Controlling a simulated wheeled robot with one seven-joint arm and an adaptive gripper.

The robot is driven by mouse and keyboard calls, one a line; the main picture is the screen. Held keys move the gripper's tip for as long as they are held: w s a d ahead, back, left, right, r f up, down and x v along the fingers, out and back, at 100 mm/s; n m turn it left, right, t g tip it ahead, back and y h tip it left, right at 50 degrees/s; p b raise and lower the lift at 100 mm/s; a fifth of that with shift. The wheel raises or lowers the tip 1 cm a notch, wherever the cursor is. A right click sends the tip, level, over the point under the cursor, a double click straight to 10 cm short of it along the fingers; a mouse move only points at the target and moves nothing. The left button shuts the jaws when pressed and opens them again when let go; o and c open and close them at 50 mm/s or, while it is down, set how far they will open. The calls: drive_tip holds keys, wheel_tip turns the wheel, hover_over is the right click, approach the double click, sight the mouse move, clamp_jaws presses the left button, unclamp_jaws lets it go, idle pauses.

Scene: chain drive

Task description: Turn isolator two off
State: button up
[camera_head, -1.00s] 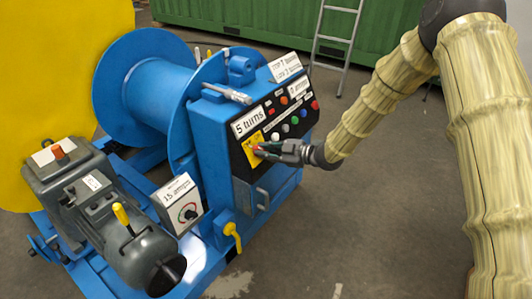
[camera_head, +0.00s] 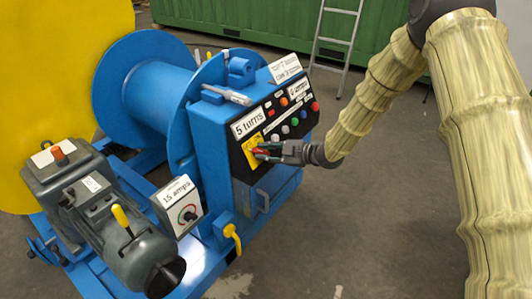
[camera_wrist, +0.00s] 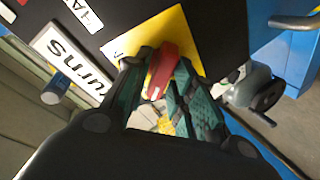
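A red rotary handle (camera_wrist: 163,72) stands out from a yellow plate (camera_wrist: 198,40) on the black control panel; in the head view the plate (camera_head: 249,150) sits below the "5 turns" label. I cannot read a number on this switch. My gripper (camera_wrist: 165,80) has its two green-padded fingers on either side of the red handle, with the handle filling the space between the tips. In the head view my gripper (camera_head: 268,151) reaches the plate from the right and hides most of the handle.
The blue winch cabinet (camera_head: 208,130) carries several coloured buttons above and right of the plate, and a grab handle (camera_head: 262,200) below. A yellow lever (camera_head: 232,238) and a dial box (camera_head: 178,203) are lower left. Open floor lies to the right; a ladder (camera_head: 338,35) stands behind.

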drive_tip(key=shift+o, duration=0.5)
drive_tip(key=v, duration=1.2)
